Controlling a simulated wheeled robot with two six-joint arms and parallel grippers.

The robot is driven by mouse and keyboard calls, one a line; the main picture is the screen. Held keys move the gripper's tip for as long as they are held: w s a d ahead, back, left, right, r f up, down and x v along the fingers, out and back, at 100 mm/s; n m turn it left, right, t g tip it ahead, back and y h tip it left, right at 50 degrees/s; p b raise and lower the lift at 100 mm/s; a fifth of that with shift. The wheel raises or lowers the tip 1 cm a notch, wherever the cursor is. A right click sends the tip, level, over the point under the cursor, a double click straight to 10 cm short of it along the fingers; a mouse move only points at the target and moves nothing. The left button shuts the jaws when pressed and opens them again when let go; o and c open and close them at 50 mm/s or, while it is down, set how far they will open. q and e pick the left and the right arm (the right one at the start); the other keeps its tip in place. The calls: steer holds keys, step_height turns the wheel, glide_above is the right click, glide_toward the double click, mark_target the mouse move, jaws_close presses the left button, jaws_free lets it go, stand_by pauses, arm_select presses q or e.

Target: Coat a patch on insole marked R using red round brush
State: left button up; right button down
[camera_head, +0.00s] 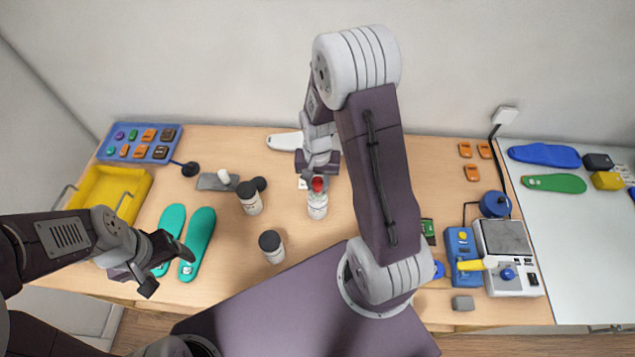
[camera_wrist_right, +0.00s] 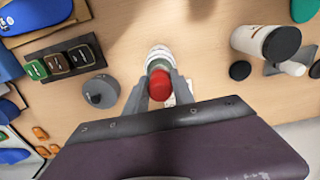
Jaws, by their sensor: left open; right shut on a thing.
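Two teal insoles, a left one (camera_head: 172,228) and a right one (camera_head: 200,240), lie on the left part of the wooden table in the head view. I cannot read which is marked R. My left gripper (camera_head: 165,266) is open and empty over the near ends of the insoles. My right gripper (camera_wrist_right: 160,92) is shut on a red round-topped piece (camera_head: 318,183), which looks like the red round brush; its top also shows in the right wrist view (camera_wrist_right: 160,82). This piece is at the mouth of a white bottle (camera_head: 317,207); whether its lower end is inside is hidden.
Two black-lidded bottles (camera_head: 250,197) (camera_head: 272,247) stand between the insoles and the white bottle. A yellow bin (camera_head: 108,192) and a blue tray (camera_head: 135,131) are at the left. A scale (camera_head: 505,250) and a blue device (camera_head: 462,252) stand at the right.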

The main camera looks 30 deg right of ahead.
mark_target(318, 180)
step_height(318, 180, up, 5)
steer(key=p, duration=0.4)
steer(key=shift+r, duration=0.1)
stand_by(0.5)
